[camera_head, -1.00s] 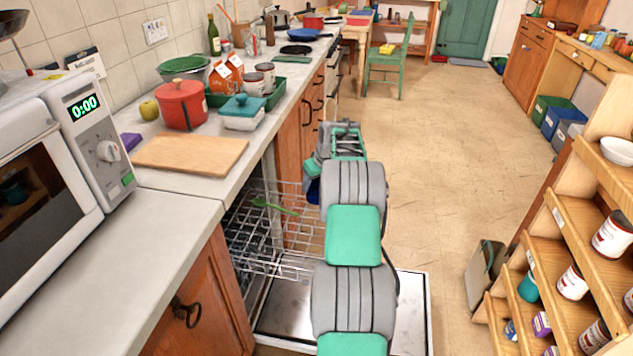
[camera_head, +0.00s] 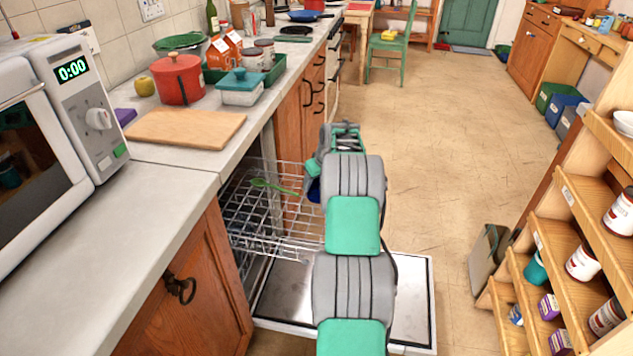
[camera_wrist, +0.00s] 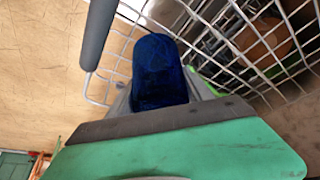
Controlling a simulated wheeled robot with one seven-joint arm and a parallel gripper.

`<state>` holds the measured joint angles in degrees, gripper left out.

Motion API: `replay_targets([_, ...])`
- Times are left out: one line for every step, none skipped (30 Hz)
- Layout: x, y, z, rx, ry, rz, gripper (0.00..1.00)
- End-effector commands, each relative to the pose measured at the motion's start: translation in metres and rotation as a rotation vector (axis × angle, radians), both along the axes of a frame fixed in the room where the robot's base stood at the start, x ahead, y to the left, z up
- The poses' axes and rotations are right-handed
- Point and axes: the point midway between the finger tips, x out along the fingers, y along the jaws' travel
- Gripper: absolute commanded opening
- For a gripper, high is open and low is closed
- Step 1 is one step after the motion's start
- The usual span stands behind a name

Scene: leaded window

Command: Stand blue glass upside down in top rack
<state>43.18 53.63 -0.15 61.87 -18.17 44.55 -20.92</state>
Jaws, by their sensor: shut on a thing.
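The dark blue glass (camera_wrist: 160,70) shows in the wrist view between the fingers of my gripper (camera_wrist: 165,100), which is shut on it. In the head view only a small blue piece of the glass (camera_head: 314,190) shows beside my arm, and the rest is hidden. The top rack (camera_head: 268,240) is a wire rack pulled out of the dishwasher under the counter. In the wrist view its wires (camera_wrist: 215,47) lie close around the glass. I cannot tell whether the glass touches the rack or which way its mouth faces.
A green spoon (camera_head: 272,186) lies in the rack. The dishwasher's open door (camera_head: 410,300) lies low beneath it. The counter edge and wooden cupboards border the left. A stepped shelf (camera_head: 560,250) with cans stands at the right, with open floor between.

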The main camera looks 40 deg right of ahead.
Motion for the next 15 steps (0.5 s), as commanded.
replay_targets([0.0003, -0.0002, 0.0007, -0.001, -0.001, 0.000, 0.00])
replay_targets([0.0003, -0.0002, 0.0002, -0.001, -0.001, 0.000, 0.00])
replay_targets([0.0003, -0.0002, -0.0004, -0.001, -0.001, 0.000, 0.00])
replay_targets([0.0004, -0.0002, -0.0009, -0.001, -0.001, 0.000, 0.00])
replay_targets([0.0003, -0.0002, -0.0016, -0.001, -0.001, 0.000, 0.00])
replay_targets([0.0003, -0.0003, -0.0024, -0.001, -0.001, 0.000, 0.00])
replay_targets([0.0003, -0.0003, -0.0030, -0.001, -0.001, 0.000, 0.00])
replay_targets([0.0004, -0.0003, -0.0036, -0.001, -0.001, 0.000, 0.00])
replay_targets([0.0004, -0.0003, -0.0044, -0.001, -0.001, 0.000, 0.00])
replay_targets([0.0004, -0.0003, -0.0050, -0.001, -0.001, 0.000, 0.00])
replay_targets([0.0003, -0.0003, -0.0056, -0.001, -0.001, 0.000, 0.00])
replay_targets([0.0004, -0.0003, -0.0064, -0.001, -0.001, 0.000, 0.00])
replay_targets([0.0004, -0.0003, -0.0070, -0.001, -0.001, 0.000, 0.00])
replay_targets([0.0004, -0.0003, -0.0076, -0.001, -0.001, 0.000, 0.00])
replay_targets([0.0004, -0.0003, -0.0084, -0.001, -0.001, 0.000, 0.00])
